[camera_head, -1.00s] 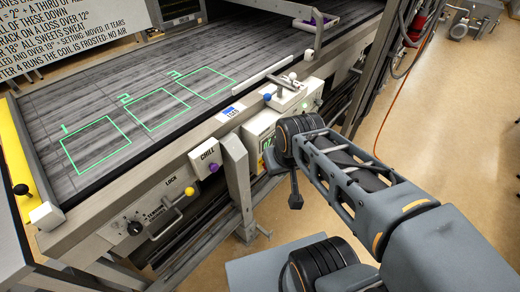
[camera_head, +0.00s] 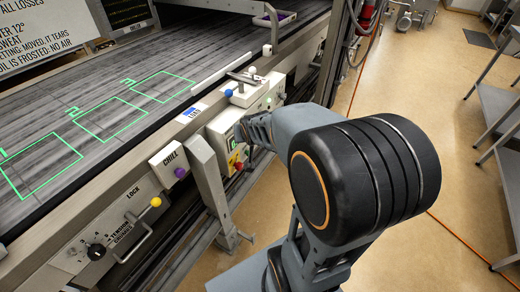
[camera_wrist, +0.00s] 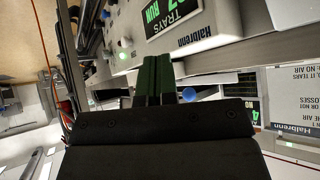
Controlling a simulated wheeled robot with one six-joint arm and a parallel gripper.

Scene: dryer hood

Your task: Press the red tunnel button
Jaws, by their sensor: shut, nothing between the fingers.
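A cream control panel (camera_head: 222,128) with a small green-lit display (camera_head: 231,143) sits on the side of the conveyor. A small red spot (camera_head: 238,166) shows on a yellow patch low on it; I cannot tell whether this is the red tunnel button. My arm reaches to this panel and hides its right part and my gripper in the head view. In the wrist view my gripper (camera_wrist: 156,62) is shut and empty, its dark green fingers together in front of the panel with the TRAYS and RUN display (camera_wrist: 170,14). No red button shows in that view; contact cannot be told.
The CHILL box with a purple knob (camera_head: 180,172) and the yellow-knobbed LOCK handle (camera_head: 155,202) lie left of the panel. A blue knob (camera_head: 229,92) sits above it. A grey upright post (camera_head: 207,175) stands close by. Open floor (camera_head: 400,120) lies to the right.

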